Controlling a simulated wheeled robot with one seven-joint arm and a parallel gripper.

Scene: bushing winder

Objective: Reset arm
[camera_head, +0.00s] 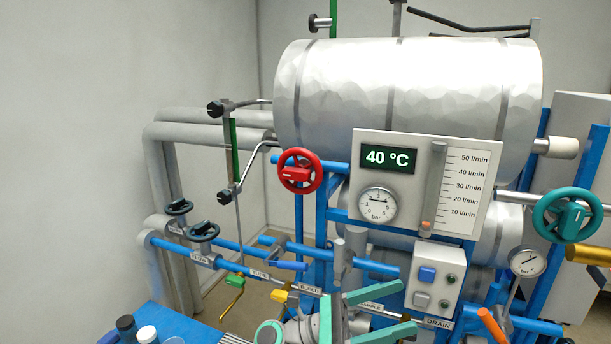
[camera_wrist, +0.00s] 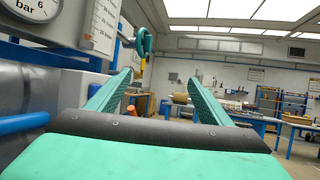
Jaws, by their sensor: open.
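My gripper (camera_head: 408,307) is at the bottom middle of the head view, in front of the machine's lower pipes. Its two green fingers are spread apart, with nothing visible held between them. The wrist view also shows my gripper (camera_wrist: 160,76) open, its fingers pointing out into the room. The machine's panel (camera_head: 480,215) reads 40 °C on its display (camera_head: 387,158) and stands above and behind my gripper in the head view. A small box with blue and green buttons (camera_head: 436,279) is right of and above the fingers. My gripper hides part of the lower pipework and labels.
A red handwheel (camera_head: 300,171) is left of the panel and a teal handwheel (camera_head: 567,217) is to its right. Black-handled valves (camera_head: 202,232) sit on blue pipes at left. The wrist view shows open floor and workbenches (camera_wrist: 250,118) beyond.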

